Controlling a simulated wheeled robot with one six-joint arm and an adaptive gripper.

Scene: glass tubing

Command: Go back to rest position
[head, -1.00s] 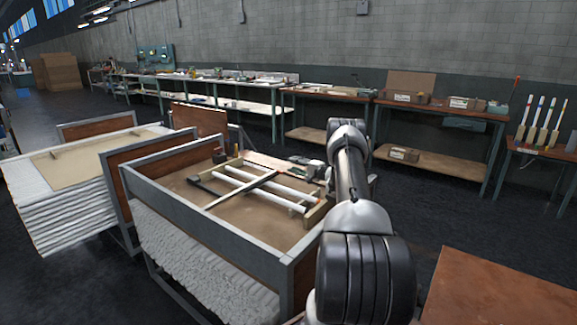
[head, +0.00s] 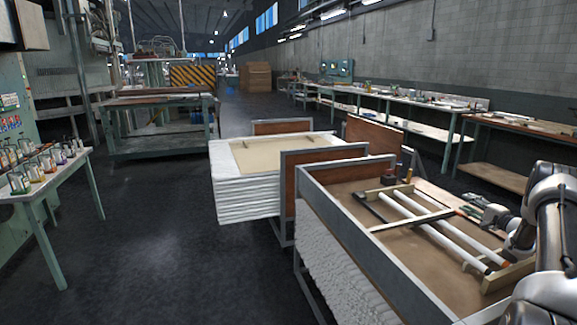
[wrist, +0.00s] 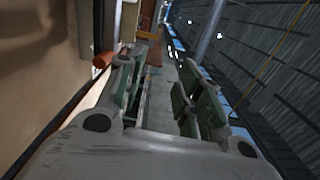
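My arm shows at the right edge of the head view, with my gripper (head: 476,208) low over the far right side of the framed bench (head: 346,228). In the wrist view, my gripper (wrist: 160,82) has its two green-padded fingers apart, with nothing seen between them. On the bench, two long white tubes (head: 437,232) lie side by side across a wooden frame (head: 413,221), apart from my gripper. My arm hides the bench's near right corner.
A stack of white sheets (head: 243,191) stands left of the bench. A table with several small tools (head: 47,182) is at the left, and a steel machine table (head: 160,128) stands farther back. Long worktables (head: 385,101) line the right wall. The dark floor at left centre is clear.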

